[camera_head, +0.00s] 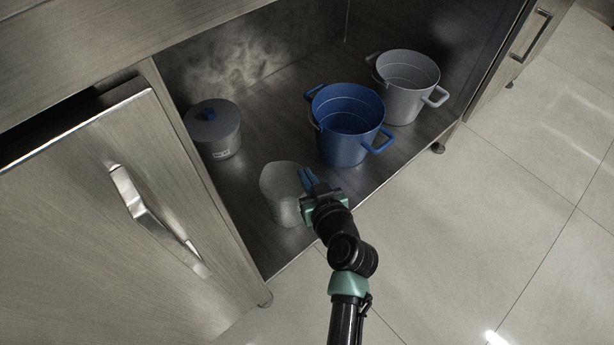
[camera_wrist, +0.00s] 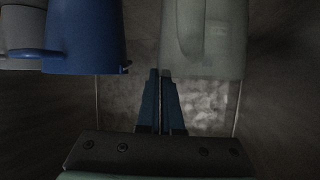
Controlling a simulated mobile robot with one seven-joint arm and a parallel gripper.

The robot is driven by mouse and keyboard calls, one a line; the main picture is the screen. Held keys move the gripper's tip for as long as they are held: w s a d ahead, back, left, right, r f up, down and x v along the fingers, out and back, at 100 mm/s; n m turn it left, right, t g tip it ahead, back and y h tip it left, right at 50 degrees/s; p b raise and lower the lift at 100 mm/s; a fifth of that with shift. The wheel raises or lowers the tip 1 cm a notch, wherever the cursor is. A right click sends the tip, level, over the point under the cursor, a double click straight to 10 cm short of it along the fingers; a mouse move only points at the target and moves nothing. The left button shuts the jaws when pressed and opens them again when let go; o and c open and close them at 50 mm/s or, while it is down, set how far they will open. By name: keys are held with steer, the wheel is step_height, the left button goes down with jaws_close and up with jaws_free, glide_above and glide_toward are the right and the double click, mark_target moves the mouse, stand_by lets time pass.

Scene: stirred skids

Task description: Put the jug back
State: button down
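The jug (camera_head: 281,193) is pale grey-green and stands upright in the open cabinet near its front edge. My gripper (camera_head: 306,176) is close by the jug's right side in the head view. In the wrist view the jug (camera_wrist: 225,40) fills the upper right, beyond the fingertips. My gripper's blue fingers (camera_wrist: 160,75) lie almost together, with only a thin gap and nothing visible between them. Whether they touch the jug I cannot tell.
A blue pot (camera_head: 348,140) stands just right of my gripper, with a grey pot (camera_head: 402,103) behind it. A lidded grey pot (camera_head: 221,142) is at the back left. The cabinet door (camera_head: 110,220) bounds the left side.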

steer(key=c, duration=1.1)
jaws_free()
steer(key=shift+r, duration=0.1)
steer(key=p+v, duration=0.4)
steer(key=v, duration=0.8)
steer(key=shift+d+p, duration=0.1)
steer(key=shift+p, duration=0.25)
steer(key=shift+s, duration=0.1)
